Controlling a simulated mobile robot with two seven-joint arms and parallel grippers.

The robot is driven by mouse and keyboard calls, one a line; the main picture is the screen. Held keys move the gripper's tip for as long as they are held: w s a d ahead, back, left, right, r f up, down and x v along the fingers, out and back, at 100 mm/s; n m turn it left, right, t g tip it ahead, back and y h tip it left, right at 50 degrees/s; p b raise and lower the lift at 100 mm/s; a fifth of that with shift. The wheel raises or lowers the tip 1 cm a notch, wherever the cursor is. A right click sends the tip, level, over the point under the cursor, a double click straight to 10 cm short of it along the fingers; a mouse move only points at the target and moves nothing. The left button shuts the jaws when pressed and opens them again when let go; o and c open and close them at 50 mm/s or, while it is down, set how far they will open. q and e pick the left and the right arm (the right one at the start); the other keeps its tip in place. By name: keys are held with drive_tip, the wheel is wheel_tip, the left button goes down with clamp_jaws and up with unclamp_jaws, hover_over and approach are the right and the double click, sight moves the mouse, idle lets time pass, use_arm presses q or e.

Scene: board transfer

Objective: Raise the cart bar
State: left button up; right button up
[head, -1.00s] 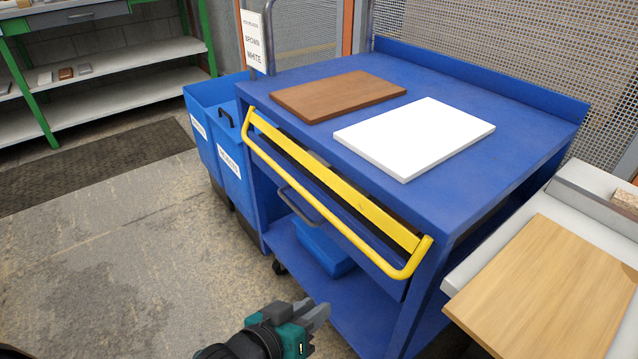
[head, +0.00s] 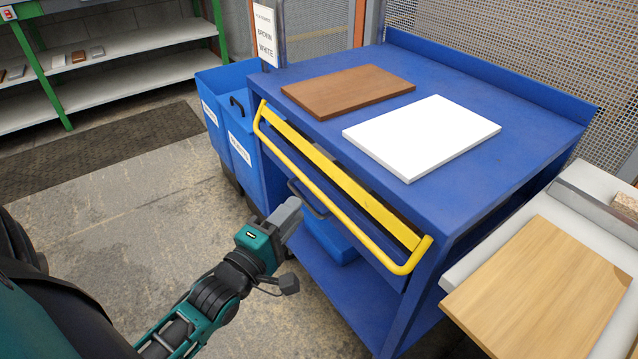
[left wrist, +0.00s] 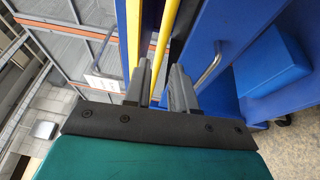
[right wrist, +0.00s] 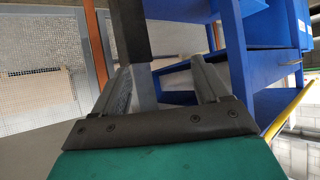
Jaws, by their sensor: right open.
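The yellow cart bar (head: 335,205) hangs tilted along the front of the blue cart (head: 520,130), below the top's edge. My left gripper (head: 292,208) is in front of the cart, just short of the bar's middle and slightly below it. In the left wrist view the left fingers (left wrist: 160,80) are apart and empty, and the bar (left wrist: 164,45) shows through the gap between them, beyond the tips. My right gripper shows only in the right wrist view, where its fingers (right wrist: 165,85) are wide apart; a yellow bar (right wrist: 289,108) shows at the right there.
A brown board (head: 348,92) and a white board (head: 422,137) lie on the cart top. Blue bins (head: 232,125) stand left of the cart. A bench with a wooden board (head: 545,285) is close at the right. A grey drawer handle (head: 308,200) sits behind the bar.

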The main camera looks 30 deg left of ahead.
use_arm(q)
drive_tip(key=w, duration=0.3)
drive_tip(key=w+b, duration=0.1)
drive_tip(key=w, duration=0.2)
drive_tip(key=w+b, duration=0.1)
drive_tip(key=w, duration=0.2)
drive_tip(key=shift+w+r, duration=0.25)
drive_tip(key=shift+w, duration=0.05)
drive_tip(key=shift+c, duration=0.3)
clamp_jaws()
